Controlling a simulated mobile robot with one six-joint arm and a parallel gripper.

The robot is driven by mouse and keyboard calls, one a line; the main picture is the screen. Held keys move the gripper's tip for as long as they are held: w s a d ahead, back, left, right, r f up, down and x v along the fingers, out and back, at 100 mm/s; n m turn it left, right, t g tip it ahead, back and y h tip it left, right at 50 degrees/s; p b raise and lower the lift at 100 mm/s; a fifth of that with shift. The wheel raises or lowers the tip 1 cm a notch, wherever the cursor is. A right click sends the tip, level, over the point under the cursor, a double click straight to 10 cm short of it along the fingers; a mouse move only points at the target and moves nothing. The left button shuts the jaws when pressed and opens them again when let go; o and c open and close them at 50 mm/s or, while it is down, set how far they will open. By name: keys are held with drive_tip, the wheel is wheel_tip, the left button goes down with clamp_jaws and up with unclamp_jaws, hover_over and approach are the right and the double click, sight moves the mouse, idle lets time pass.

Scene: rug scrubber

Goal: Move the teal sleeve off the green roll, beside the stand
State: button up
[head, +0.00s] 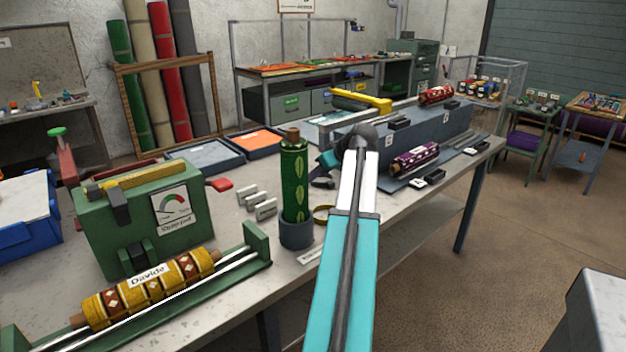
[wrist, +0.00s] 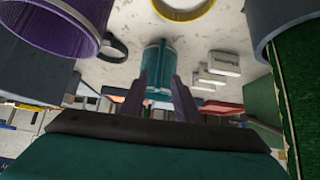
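The green roll (head: 294,190) stands upright in a dark grey stand (head: 296,234), with no sleeve around it. The teal sleeve (head: 328,159) is off the roll, just to its right in the head view and partly hidden by my arm. My gripper (head: 320,180) is beside the roll.
A yellow ring (head: 322,214) lies on the bench by the stand. Several pale label blocks (head: 260,202) are left of the stand. A purple roll (head: 414,159) lies on the right. A green gauge box (head: 140,225) and a cradle with a yellow roll (head: 150,287) stand left.

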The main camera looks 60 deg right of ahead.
drive_tip(key=shift+v, duration=2.75)
drive_tip(key=shift+s, duration=0.1)
